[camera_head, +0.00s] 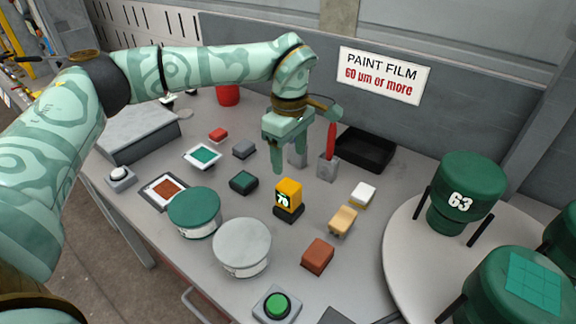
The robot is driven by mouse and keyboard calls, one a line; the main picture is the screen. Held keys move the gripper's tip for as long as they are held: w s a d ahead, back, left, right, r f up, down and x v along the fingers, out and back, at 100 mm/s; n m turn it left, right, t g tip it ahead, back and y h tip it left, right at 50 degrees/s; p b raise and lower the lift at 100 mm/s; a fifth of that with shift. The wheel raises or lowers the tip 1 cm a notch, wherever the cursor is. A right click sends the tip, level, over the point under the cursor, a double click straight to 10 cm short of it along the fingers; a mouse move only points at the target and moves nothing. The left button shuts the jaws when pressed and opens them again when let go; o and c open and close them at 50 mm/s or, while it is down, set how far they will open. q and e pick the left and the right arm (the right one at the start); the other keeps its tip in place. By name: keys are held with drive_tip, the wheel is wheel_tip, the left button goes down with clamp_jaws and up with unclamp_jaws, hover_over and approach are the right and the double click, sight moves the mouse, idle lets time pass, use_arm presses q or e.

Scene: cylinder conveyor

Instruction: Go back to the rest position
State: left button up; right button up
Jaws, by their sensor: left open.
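My left arm comes in from the left and bends down over the grey bench (225,205). My left gripper (277,168) points down with its fingers apart and holds nothing. It hangs above the bench, behind a yellow block marked 70 (289,192) that sits on a dark base. A grey holder with a red upright tool (329,150) stands just to the right of the gripper. My right gripper does not show.
A green cylinder marked 63 (463,187) stands on a round white table (400,235) at right, with more green cylinders nearby. A black tray (366,149) lies at the back. Two round tins, a green-lidded one (194,209) and a grey-lidded one (241,246), stand in front.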

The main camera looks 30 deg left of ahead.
use_arm(q)
drive_tip(key=shift+r, duration=0.3)
